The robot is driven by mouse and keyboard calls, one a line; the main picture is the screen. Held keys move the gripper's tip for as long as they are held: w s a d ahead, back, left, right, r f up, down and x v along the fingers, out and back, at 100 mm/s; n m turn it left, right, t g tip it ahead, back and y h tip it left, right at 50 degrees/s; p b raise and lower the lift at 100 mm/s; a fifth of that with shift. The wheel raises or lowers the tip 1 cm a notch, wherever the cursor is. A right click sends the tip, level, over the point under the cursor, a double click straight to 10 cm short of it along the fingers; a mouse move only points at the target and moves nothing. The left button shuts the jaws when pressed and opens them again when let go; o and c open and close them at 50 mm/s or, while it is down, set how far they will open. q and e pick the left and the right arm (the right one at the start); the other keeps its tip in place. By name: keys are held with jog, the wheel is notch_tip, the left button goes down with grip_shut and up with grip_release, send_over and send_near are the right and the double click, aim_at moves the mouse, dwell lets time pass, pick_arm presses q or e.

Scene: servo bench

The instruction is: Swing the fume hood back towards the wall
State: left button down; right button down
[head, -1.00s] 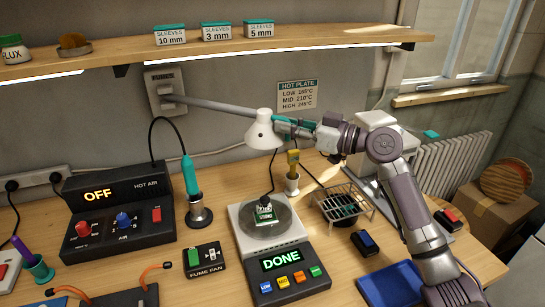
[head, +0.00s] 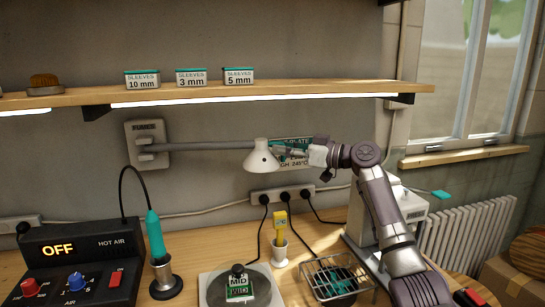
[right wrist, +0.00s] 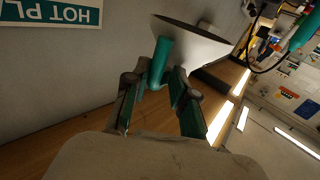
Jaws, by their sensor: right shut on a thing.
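The fume hood (head: 261,157) is a white cone at the end of a grey arm (head: 205,145) that runs along the wall from a wall mount marked FUMES (head: 147,145). My right gripper (head: 300,151) is at the hood's right side, shut on its teal handle. In the right wrist view the handle (right wrist: 161,62) stands between the two fingers of the gripper (right wrist: 155,88), with the white hood rim (right wrist: 195,38) just beyond. The hood hangs above the bench, in front of the lower part of the HOT PLATE sign (head: 291,142). My left gripper is out of view.
A shelf (head: 330,95) with sleeve boxes runs above the hood. Below are the hot plate (head: 212,285), a cup with a yellow tool (head: 280,248), a wire rack (head: 335,278) and a hot air station (head: 82,262). A socket strip (head: 283,193) is on the wall.

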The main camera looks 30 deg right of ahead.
jog(key=shift+w+d+r, duration=0.1)
jog(key=shift+d+r, duration=0.25)
jog(key=shift+r, duration=0.2)
jog(key=c, duration=1.4)
grip_release()
jog(key=shift+o, duration=1.1)
jog(key=shift+w+a+f, duration=0.1)
jog(key=shift+w, duration=0.2)
jog(key=shift+w+f, duration=0.2)
jog(key=shift+w, duration=0.05)
jog(key=shift+s, duration=0.1)
jog(key=shift+a+f, duration=0.1)
jog(key=shift+a, duration=0.05)
